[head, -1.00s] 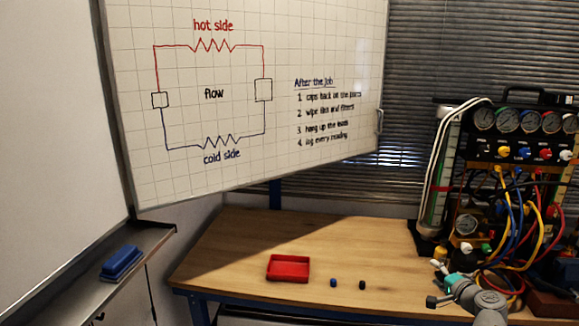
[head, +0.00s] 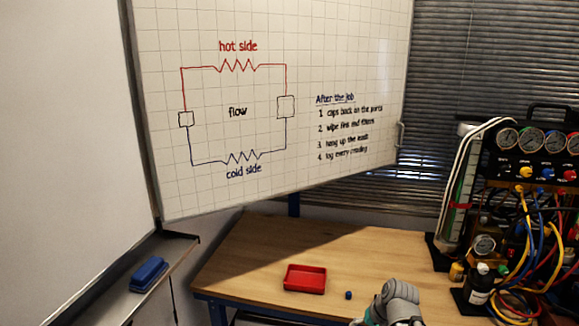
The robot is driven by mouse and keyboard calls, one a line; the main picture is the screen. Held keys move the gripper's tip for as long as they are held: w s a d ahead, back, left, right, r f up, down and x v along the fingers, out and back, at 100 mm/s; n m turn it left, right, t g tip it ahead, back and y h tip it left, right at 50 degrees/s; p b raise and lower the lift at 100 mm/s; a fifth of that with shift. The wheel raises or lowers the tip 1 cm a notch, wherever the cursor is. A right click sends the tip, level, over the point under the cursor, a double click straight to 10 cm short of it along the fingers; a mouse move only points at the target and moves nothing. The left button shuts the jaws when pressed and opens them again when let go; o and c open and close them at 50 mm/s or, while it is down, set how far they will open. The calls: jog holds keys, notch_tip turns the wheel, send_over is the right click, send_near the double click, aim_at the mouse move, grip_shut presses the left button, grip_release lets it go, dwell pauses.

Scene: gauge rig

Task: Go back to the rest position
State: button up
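My gripper (head: 357,321) is at the bottom edge of the head view, right of centre, at the end of my grey arm. Only a small part of it shows beside a teal section; the rest is cut off by the frame edge or hidden by the arm. I cannot see its fingertips clearly, or whether it holds anything. It appears in front of the wooden bench (head: 262,262), to the right of and below a small blue cap (head: 348,295).
A red tray (head: 305,279) lies on the bench. The gauge rig (head: 530,165), with coloured hoses, and a dark bottle (head: 478,286) stand at the right. A whiteboard (head: 270,100) is behind; a blue eraser (head: 149,274) lies on a ledge at left.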

jog(key=s+a+r+n+g+h+p, duration=0.1)
jog(key=s+a+n+g+h+p, duration=0.1)
jog(key=s+a+h, duration=0.1)
jog(key=shift+s+a+g, duration=0.3)
jog(key=shift+s+g, duration=0.1)
jog(key=shift+s, duration=0.45)
jog(key=c, duration=0.3)
jog(key=shift+d, duration=0.1)
